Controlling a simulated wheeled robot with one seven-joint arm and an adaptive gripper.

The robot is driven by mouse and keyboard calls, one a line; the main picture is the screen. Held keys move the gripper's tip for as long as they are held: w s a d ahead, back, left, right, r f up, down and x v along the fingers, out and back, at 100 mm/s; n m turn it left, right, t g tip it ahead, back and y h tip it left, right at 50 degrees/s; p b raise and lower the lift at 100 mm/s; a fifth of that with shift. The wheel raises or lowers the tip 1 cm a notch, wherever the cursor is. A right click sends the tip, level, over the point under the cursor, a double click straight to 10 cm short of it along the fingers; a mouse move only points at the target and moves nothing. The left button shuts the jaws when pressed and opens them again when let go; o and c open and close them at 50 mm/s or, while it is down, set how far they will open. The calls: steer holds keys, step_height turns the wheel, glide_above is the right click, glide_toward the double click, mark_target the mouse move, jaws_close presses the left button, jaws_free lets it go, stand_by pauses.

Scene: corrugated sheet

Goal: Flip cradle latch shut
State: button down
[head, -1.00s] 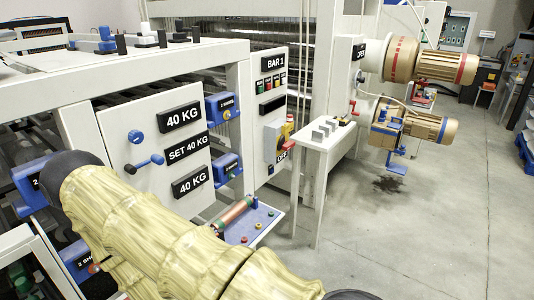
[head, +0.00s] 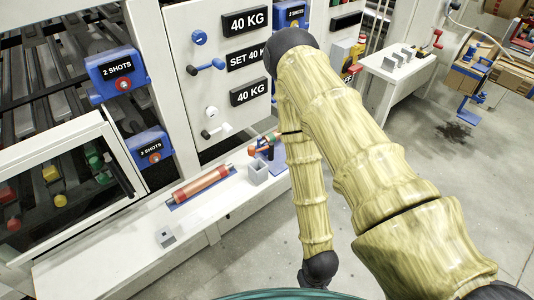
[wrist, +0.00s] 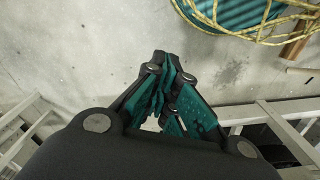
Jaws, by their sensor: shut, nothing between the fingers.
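My gripper (wrist: 168,88) shows in the wrist view, its teal-padded fingers together and empty above bare concrete floor. In the head view my arm crosses the right half and the gripper itself cannot be made out. A red roller (head: 201,184) lies in a low blue holder on the white ledge. To its right a small blue bracket (head: 273,160) carries a red and green piece (head: 264,145), partly beside my arm. A blue cradle-like stand (head: 470,106) shows at the upper right. I cannot tell which part is the cradle latch, or its position.
The white ledge (head: 105,262) runs below the panel (head: 205,95) with its 40 KG signs. Blue 2 SHOTS boxes (head: 118,72) hang at the left. A white side table (head: 405,68) stands at the right. Floor (head: 455,165) is clear there.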

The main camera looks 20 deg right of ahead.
steer(key=shift+w, duration=0.1)
steer(key=w+a+r+n+t+y+b, duration=0.1)
steer(key=w+r+n+y, duration=0.15)
steer(key=w+n, duration=0.8)
steer(key=w+a+r+n+t+y+b, duration=0.1)
steer(key=w+a+r+n+b, duration=0.15)
steer(key=w+n, duration=0.8)
steer(key=w+d+r+n+t+h, duration=0.1)
steer(key=w+d+r+n, duration=0.2)
steer(key=w+r+n, duration=0.5)
steer(key=w+d+r+n+t+b, duration=0.1)
steer(key=w+d+r+n, duration=0.3)
steer(key=w+r+n, duration=0.5)
steer(key=w+n, duration=0.3)
steer(key=shift+d+h+b, duration=0.2)
steer(key=shift+h+b, duration=0.1)
steer(key=shift+h, duration=0.05)
